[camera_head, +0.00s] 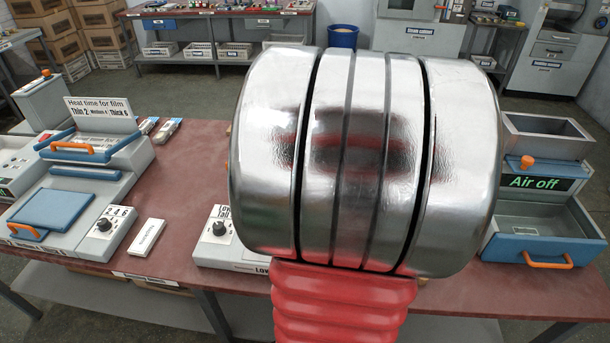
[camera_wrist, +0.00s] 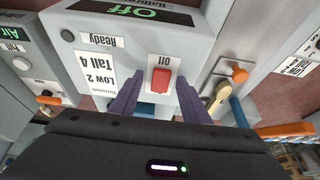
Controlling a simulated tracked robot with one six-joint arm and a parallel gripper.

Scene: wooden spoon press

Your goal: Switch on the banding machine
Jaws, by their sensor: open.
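The banding machine's pale front (camera_wrist: 185,45) fills the middle of the wrist view, its lettering upside down. Its display (camera_wrist: 137,12) reads "Off" in green. A label (camera_wrist: 95,75) reads "Low 2, Tall 4, Tension", near a dark round "Ready" lamp (camera_wrist: 68,36). My gripper (camera_wrist: 157,98) is open and empty, its two purple fingers on either side of the switch in the picture; contact cannot be told. In the head view my arm hides most of this machine and my gripper.
In the head view, a unit with an "Air off" display (camera_head: 533,183) stands right, and a dial box (camera_head: 104,228) left on the red-brown table (camera_head: 185,190).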

